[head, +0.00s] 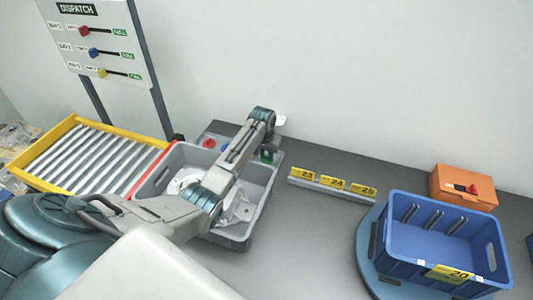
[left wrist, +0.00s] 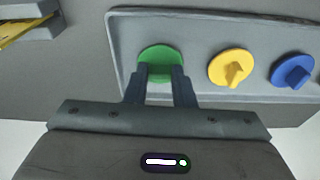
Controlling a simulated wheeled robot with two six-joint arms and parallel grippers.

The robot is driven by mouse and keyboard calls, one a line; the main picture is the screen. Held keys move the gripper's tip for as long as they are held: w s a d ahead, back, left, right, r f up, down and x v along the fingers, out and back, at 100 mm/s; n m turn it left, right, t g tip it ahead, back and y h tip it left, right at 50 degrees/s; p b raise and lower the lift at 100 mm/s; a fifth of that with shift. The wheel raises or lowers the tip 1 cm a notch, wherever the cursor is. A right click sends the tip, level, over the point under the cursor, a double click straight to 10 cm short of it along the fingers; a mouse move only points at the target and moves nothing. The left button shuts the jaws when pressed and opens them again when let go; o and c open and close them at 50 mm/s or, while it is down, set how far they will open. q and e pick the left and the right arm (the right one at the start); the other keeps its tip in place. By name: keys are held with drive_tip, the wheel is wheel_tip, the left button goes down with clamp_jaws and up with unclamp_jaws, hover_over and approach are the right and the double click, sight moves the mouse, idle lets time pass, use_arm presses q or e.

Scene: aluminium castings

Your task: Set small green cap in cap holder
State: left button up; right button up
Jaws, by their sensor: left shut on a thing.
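The small green cap (left wrist: 160,57) is a round green disc between the fingertips of my left gripper (left wrist: 160,82) in the left wrist view. The gripper is shut on it, and the fingers hide its near part. The cap lies over the left end of the grey cap holder (left wrist: 200,17), in line with the other caps; I cannot tell whether it touches the holder. In the head view the left gripper (head: 268,154) points down behind the grey bin, with green showing at its tips. The holder (head: 218,129) is partly hidden by my arm there. My right gripper is not in view.
A yellow cap (left wrist: 231,67) and a blue cap (left wrist: 293,71) sit in the holder. A grey bin (head: 240,238) with castings stands in front. A yellow-framed roller rack (head: 42,137) is left; a label rail (head: 332,188), blue crate (head: 398,262) and orange box (head: 450,187) are right.

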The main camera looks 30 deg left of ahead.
sight(265, 162)
use_arm(q)
drive_tip(key=o, duration=0.9)
drive_tip(key=shift+r, duration=0.25)
drive_tip(key=shift+s+d+r+b, duration=0.1)
drive_tip(key=shift+s+r+b, duration=0.3)
drive_tip(key=shift+r, duration=1.55)
drive_tip(key=shift+s+r+b, duration=0.2)
drive_tip(key=shift+r+b, duration=0.35)
drive_tip(key=shift+r, duration=1.35)
drive_tip(key=shift+s+d+r+b, duration=0.1)
drive_tip(key=shift+s+r+b, duration=0.3)
drive_tip(key=shift+r, duration=1.55)
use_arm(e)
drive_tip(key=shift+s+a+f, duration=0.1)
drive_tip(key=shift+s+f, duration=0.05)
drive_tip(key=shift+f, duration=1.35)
use_arm(q)
drive_tip(key=shift+w, duration=0.1)
